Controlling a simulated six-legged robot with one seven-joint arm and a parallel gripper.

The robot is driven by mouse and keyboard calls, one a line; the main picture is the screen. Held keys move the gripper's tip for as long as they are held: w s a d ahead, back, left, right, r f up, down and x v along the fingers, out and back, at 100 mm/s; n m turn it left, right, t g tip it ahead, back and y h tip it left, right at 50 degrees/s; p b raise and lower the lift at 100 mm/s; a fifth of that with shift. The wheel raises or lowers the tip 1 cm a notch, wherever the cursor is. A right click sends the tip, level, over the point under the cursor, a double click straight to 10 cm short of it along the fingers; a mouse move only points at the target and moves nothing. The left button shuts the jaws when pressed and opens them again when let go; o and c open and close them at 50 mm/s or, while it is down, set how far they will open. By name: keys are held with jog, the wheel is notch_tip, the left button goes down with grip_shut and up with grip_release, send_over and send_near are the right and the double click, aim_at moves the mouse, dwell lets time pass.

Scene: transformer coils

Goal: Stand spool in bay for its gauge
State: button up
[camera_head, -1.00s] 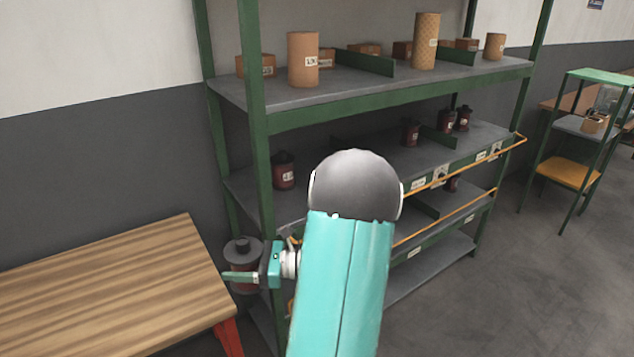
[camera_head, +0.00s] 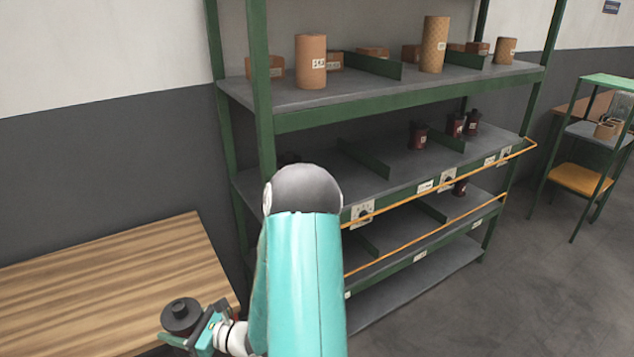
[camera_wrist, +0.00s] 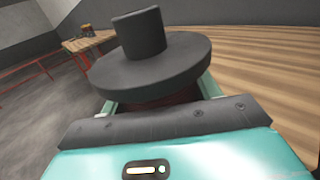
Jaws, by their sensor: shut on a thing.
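My gripper (camera_head: 190,338) is shut on a spool (camera_head: 181,315) with a dark grey flange and a short round hub on top. The spool is upright, at the right front edge of the wooden table. In the wrist view the spool (camera_wrist: 150,68) fills the middle, with a finger on each side and its reddish body mostly hidden below the flange. The green shelf rack (camera_head: 395,197) has a middle shelf with dividers making bays. Dark red spools (camera_head: 418,137) stand in its right bays. White labels with dark symbols (camera_head: 447,180) sit on its front edge. My arm hides the left bay partly.
A wooden table (camera_head: 110,280) stands at the left. An orange rail (camera_head: 440,183) runs along the middle shelf's front. The top shelf (camera_head: 300,97) holds cardboard tubes and boxes. The floor (camera_head: 540,290) at right is clear.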

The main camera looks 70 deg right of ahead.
jog(key=w+a+f+m+h, duration=0.1)
jog(key=w+a+f+h, duration=0.1)
jog(key=w+a+f, duration=0.4)
jog(key=w+a+f+m+h, duration=0.1)
jog(key=w+a+f, duration=0.4)
jog(key=a, duration=0.7)
jog(key=shift+w+a+f+h, duration=0.3)
jog(key=shift+w+f+h, duration=0.1)
jog(key=shift+f, duration=0.5)
jog(key=shift+r, duration=0.2)
